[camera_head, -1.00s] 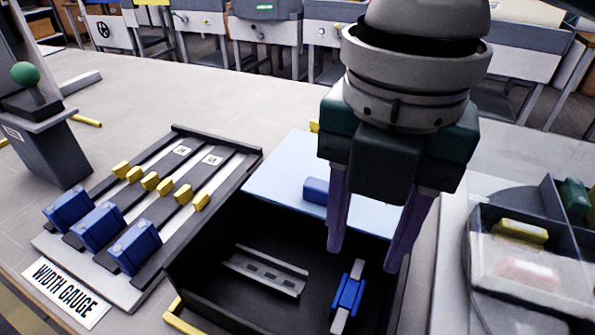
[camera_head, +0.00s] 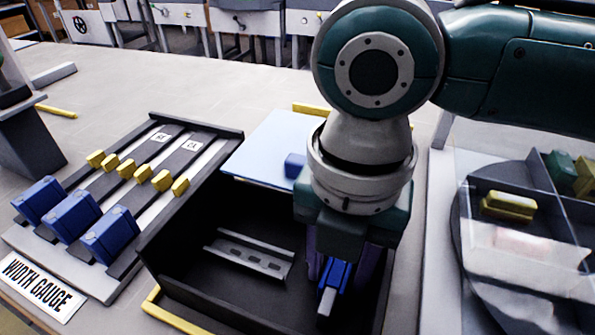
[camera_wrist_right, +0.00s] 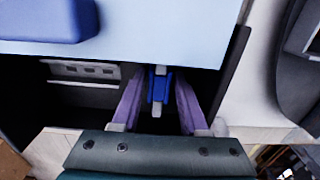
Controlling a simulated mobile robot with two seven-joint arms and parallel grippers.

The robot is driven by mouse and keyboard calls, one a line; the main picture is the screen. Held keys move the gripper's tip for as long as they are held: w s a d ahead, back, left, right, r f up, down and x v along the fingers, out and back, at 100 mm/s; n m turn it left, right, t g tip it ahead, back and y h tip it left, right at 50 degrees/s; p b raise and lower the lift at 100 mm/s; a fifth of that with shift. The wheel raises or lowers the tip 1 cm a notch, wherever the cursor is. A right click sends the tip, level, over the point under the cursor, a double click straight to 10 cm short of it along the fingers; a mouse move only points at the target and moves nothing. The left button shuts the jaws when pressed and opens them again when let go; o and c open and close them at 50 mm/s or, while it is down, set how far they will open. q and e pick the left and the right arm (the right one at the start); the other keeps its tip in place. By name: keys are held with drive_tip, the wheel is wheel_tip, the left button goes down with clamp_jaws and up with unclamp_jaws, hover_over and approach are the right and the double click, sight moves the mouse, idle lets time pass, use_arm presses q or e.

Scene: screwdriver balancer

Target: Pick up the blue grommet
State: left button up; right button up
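A small blue part (camera_head: 337,274) with grey ends, likely the blue grommet, is in the black bin (camera_head: 190,265). My right gripper (camera_head: 341,268) points down into the bin, with its purple fingers on either side of this part. In the right wrist view the blue part (camera_wrist_right: 158,88) lies between the open fingers (camera_wrist_right: 157,82), with a gap on each side. A larger blue block (camera_head: 295,165) lies on a pale blue panel (camera_head: 265,145) behind; it also shows in the right wrist view (camera_wrist_right: 45,18). My left gripper is not in view.
A grey slotted rail (camera_head: 250,255) lies in the bin, left of my gripper. A width gauge (camera_head: 125,215) with blue blocks and yellow sliders stands left of the bin. A clear-walled divided tray (camera_head: 520,245) stands at right.

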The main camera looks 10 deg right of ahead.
clamp_jaws()
idle(1.2)
